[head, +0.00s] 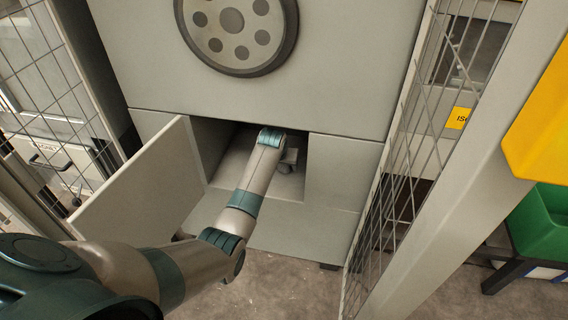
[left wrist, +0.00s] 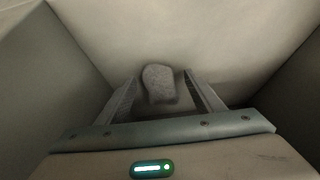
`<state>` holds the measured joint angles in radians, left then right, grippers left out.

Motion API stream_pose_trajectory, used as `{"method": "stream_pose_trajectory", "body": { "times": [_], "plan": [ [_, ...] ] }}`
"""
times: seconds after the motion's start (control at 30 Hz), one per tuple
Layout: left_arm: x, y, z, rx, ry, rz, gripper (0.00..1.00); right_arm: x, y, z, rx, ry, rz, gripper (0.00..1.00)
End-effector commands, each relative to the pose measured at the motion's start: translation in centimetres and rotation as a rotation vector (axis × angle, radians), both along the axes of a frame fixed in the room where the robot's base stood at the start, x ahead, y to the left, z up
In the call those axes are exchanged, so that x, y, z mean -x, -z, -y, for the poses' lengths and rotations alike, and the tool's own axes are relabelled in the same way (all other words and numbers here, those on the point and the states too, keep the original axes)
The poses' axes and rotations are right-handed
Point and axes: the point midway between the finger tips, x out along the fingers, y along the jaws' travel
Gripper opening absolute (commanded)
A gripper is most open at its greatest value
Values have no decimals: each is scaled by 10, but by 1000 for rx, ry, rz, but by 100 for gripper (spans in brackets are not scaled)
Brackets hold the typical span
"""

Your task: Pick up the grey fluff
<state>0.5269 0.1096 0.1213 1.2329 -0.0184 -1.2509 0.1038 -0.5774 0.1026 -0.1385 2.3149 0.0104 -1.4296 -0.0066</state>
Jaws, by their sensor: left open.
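The grey fluff (left wrist: 158,84) is a small rounded lump inside the machine's compartment. In the left wrist view it shows between and just beyond the two fingers of my left gripper (left wrist: 164,98). The fingers are apart, with no clear contact on the fluff. In the head view my left arm reaches through the open hatch, and the left gripper (head: 289,160) is partly hidden behind the wrist. A small grey patch by it may be the fluff, but I cannot tell. My right gripper is not in view.
The compartment (head: 225,172) has close walls on both sides. Its open door (head: 145,190) stands out to the left of my arm. Wire mesh fences (head: 425,130) flank the machine. A green bin (head: 540,225) and a yellow bin (head: 540,120) are at the right.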

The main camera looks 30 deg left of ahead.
Motion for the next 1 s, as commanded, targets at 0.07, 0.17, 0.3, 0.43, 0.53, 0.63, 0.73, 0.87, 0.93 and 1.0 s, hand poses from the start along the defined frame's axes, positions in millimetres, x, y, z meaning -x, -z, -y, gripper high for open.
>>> {"method": "stream_pose_trajectory", "body": {
  "times": [0.07, 0.17, 0.3, 0.43, 0.53, 0.63, 0.73, 0.87, 0.93, 1.0],
  "plan": [
    [-10, 0, -3, 0, 0, 1, 61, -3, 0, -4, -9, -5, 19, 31],
    [-17, 4, -4, 1, 0, -2, 61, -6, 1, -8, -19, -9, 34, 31],
    [-20, 10, -5, 0, 1, 0, 61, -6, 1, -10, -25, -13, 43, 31],
    [-20, 10, -5, 0, 1, 0, 61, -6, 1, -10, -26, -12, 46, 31],
    [-20, 10, -5, 0, 1, 0, 61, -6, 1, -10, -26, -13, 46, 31],
    [-20, 10, -5, 0, 1, 0, 61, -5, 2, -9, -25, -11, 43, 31],
    [-20, 10, -5, 0, 1, 0, 61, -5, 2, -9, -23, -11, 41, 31],
    [-20, 10, -5, 0, 1, 0, 45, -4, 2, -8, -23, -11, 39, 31],
    [-20, 10, -5, 0, 1, 0, 28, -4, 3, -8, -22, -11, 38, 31],
    [-20, 10, -5, 0, 1, 0, 18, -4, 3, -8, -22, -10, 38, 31]
  ]
}}
